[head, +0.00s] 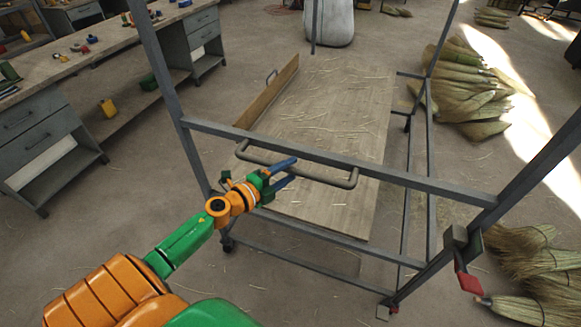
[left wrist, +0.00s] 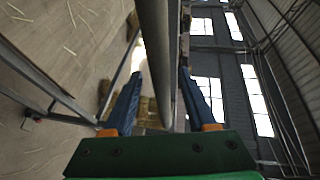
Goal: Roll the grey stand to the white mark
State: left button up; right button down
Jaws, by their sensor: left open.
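The grey stand (head: 330,158) is a tall metal frame with a wooden board deck (head: 325,110) strewn with straw, and it stands in front of me. Its near rail carries a bent tube handle (head: 335,181). My left gripper (head: 294,169) is at this handle with its blue fingers apart. In the left wrist view the grey bar (left wrist: 158,60) runs between the two open fingers (left wrist: 160,105), without a visible grip. A castor (head: 226,243) shows at the stand's near left foot. I cannot make out a white mark on the floor. My right gripper is out of view.
A workbench with drawers (head: 42,115) runs along the left. Broom heads (head: 465,95) are piled right of the stand, with more brooms (head: 540,265) near its right front. A red lever (head: 470,283) sits on the right post. A pale sack (head: 330,22) stands behind.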

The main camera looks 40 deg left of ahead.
pick_arm(q)
jog(key=shift+w+d, duration=0.3)
jog(key=shift+w, duration=0.35)
jog(key=shift+f, duration=0.1)
grip_shut()
jog(key=shift+f, duration=0.1)
dwell(0.8)
